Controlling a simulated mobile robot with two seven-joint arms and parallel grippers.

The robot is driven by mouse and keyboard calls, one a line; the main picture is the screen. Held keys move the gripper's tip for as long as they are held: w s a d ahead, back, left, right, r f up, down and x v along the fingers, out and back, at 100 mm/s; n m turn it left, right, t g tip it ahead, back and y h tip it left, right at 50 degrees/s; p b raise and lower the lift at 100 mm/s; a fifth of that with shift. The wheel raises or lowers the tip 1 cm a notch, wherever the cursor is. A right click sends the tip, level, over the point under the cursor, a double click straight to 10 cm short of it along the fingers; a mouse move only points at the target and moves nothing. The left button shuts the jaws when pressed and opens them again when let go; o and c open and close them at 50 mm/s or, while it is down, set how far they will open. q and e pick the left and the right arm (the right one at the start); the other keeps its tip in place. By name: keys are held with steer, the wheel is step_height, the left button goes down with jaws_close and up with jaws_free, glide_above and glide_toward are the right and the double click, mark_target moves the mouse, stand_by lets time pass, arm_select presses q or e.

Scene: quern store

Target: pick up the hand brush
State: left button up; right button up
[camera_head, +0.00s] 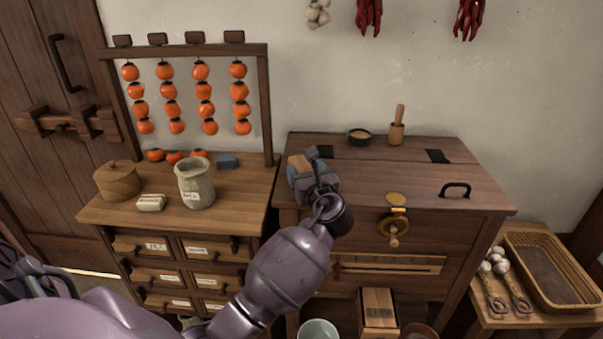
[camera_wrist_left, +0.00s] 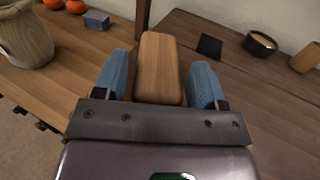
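My left gripper (camera_head: 301,172) is above the left end of the dark wooden chest (camera_head: 415,185). Its two blue fingers flank a light-brown wooden block, which looks like the hand brush (camera_wrist_left: 159,68); in the head view only a small part of it shows beside the fingers. In the left wrist view it sits between the fingers, close against them, and sticks out past their tips. It appears clear of the chest top. No bristles show; its underside is hidden. My right gripper is not in view.
A drawer cabinet (camera_head: 250,197) on the left holds a grey jar (camera_head: 195,185), a round lidded box (camera_head: 117,182), a small blue block (camera_head: 227,161) and a rack of hanging persimmons. The chest's middle is clear.

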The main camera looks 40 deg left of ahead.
arm_select(q)
steer(key=c, duration=0.7)
steer(key=shift+c, duration=0.8)
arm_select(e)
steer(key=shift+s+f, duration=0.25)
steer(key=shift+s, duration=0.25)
